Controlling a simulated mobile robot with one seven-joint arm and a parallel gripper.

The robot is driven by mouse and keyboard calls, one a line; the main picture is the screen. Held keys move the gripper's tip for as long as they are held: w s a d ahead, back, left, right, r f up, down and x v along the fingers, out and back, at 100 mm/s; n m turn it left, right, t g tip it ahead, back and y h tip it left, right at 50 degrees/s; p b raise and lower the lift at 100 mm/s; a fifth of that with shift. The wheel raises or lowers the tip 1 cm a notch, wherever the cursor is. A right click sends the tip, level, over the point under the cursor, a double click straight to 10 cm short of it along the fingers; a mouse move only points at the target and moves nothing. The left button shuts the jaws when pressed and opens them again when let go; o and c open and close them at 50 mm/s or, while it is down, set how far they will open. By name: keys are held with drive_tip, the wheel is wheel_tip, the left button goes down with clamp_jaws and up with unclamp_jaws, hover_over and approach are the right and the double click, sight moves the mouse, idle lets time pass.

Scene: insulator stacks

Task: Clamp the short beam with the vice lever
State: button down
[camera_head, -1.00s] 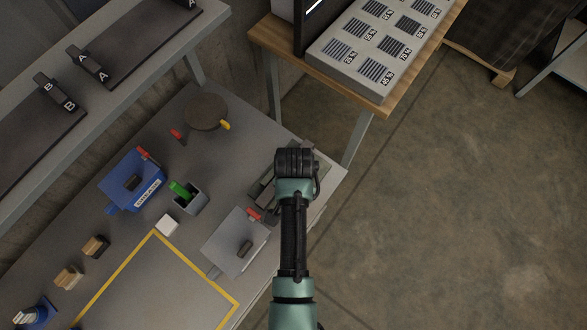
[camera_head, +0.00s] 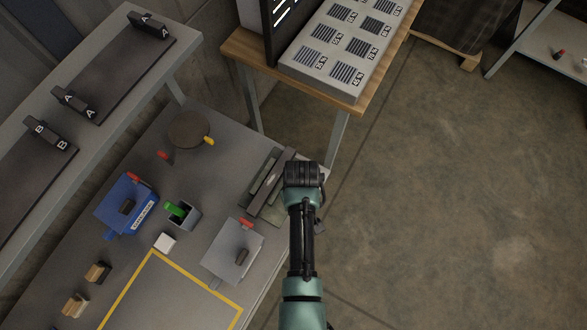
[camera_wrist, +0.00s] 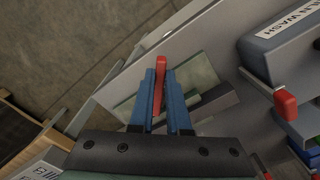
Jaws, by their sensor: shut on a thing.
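The vice (camera_head: 262,172) lies near the bench's right edge in the head view, its greenish-grey plates on either side of a dark beam (camera_head: 269,190). In the wrist view, one plate (camera_wrist: 198,72) and the grey beam (camera_wrist: 217,101) show beyond the fingers. My gripper (camera_wrist: 162,73) has blue fingers, shut on the red vice lever (camera_wrist: 160,64), whose tip stands out between them. In the head view my wrist covers the fingers, the lever and the vice's near end. I cannot tell whether the vice presses on the beam.
A grey box (camera_head: 224,255) with a red handle stands left of my arm. Beyond it are a green-handled holder (camera_head: 184,216), a blue box (camera_head: 112,211) and a round dark plate (camera_head: 188,130). A wooden table (camera_head: 336,97) with a panel stands behind. Floor is clear at right.

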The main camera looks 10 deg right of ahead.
drive_tip(key=d+n, duration=0.1)
drive_tip(key=n, duration=0.1)
drive_tip(key=w+d+n, duration=0.1)
drive_tip(key=n, duration=0.1)
drive_tip(key=shift+n, duration=0.3)
drive_tip(key=shift+w+d+n, duration=0.35)
drive_tip(key=shift+n, duration=0.7)
drive_tip(key=shift+w+d+n, duration=0.3)
drive_tip(key=shift+w+n, duration=0.05)
drive_tip(key=shift+n, duration=0.7)
drive_tip(key=c, duration=0.9)
unclamp_jaws()
wheel_tip(320, 180, up, 13)
